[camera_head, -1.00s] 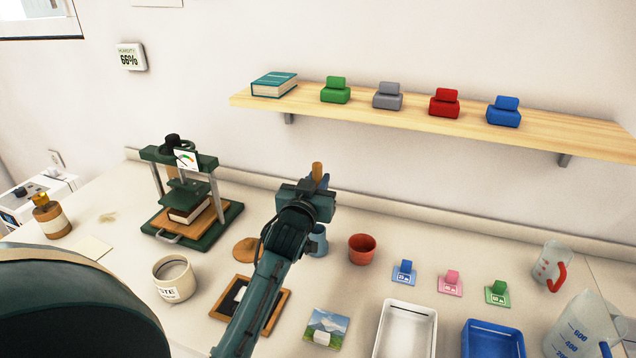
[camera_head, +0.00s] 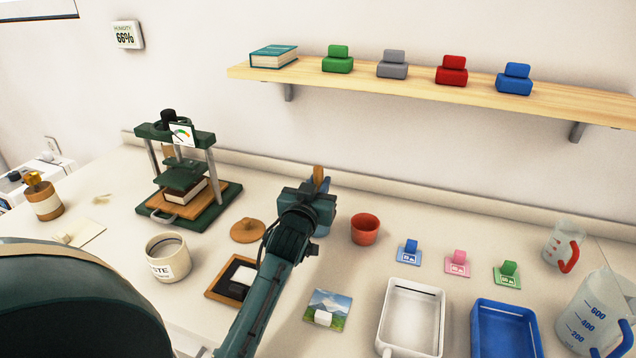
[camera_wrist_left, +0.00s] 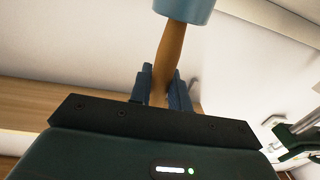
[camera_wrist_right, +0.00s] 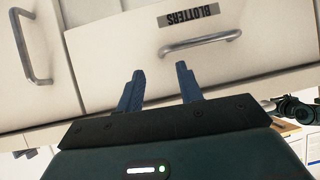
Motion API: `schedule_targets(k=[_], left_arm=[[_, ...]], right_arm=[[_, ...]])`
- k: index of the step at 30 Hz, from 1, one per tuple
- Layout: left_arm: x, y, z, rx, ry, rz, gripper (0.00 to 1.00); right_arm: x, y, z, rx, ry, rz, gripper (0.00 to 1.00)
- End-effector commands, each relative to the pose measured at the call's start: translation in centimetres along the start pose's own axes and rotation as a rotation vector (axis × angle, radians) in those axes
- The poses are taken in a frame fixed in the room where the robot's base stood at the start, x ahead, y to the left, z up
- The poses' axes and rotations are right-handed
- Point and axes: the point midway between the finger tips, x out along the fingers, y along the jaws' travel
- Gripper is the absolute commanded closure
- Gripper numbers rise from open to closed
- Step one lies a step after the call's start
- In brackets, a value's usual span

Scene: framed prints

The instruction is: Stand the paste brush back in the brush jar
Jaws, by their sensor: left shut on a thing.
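My left gripper (camera_head: 318,186) is shut on the paste brush (camera_head: 318,172), whose brown handle end pokes up above the fingers. In the left wrist view the brown handle (camera_wrist_left: 170,52) runs from between the fingers to the edge of the light blue brush jar (camera_wrist_left: 185,8). The bristle end is hidden there, and I cannot tell how deep it sits. In the head view the jar (camera_head: 323,221) is mostly covered by my left gripper, which is right above it. My right gripper (camera_wrist_right: 159,85) is open and empty, in front of drawer fronts.
A terracotta cup (camera_head: 365,229) stands close right of the jar. A round brown lid (camera_head: 248,231), a paste pot (camera_head: 168,258) and a green press (camera_head: 185,190) are to the left. A white tray (camera_head: 412,318) and blue tray (camera_head: 505,335) are in front right. A shelf (camera_head: 420,82) hangs above.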

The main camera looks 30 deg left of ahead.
Motion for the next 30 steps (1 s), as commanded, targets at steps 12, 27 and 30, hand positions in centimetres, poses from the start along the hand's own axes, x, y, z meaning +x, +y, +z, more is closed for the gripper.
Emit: schedule_targets(k=[12,27,30], left_arm=[[0.0,0.0,0.42,0.0,0.0,0.0,1.0],[0.0,0.01,0.42,0.0,0.0,0.0,0.56],[0.0,0.01,0.43,0.0,0.0,0.0,0.56]], right_arm=[[0.06,-0.21,0.01,-0.008,0.005,-0.009,0.64],[0.11,-0.14,-0.1,-0.001,0.008,-0.005,0.64],[0.12,-0.11,-0.13,0.001,0.008,-0.003,0.64]])
